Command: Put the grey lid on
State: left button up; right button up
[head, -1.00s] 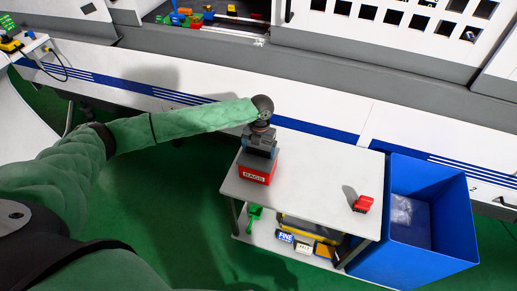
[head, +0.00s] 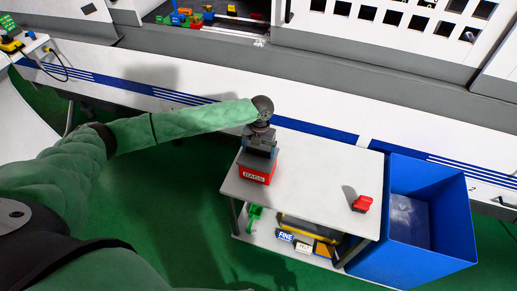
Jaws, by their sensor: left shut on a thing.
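A red box (head: 256,177) with a white label reading "RAGS" stands on the left part of the white table. The grey lid (head: 257,163) is at the top of the red box; from this angle I cannot tell whether it is fully seated. My left gripper (head: 262,151) points down from above and is shut on the grey lid. The gripper's body hides part of the lid and the inside of the box. My right gripper is not in view.
The white table (head: 310,172) has free room between the box and a small red object (head: 362,203) at its right. A blue bin (head: 430,225) stands against the table's right side. A lower shelf (head: 268,238) holds several items. A white machine runs behind.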

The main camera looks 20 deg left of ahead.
pick_arm(q)
jog(key=shift+f+b, duration=0.5)
jog(key=shift+f, duration=0.55)
dwell(1.5)
jog(key=shift+p, duration=0.4)
dwell(0.5)
jog(key=o, duration=0.7)
jog(key=shift+o, duration=0.2)
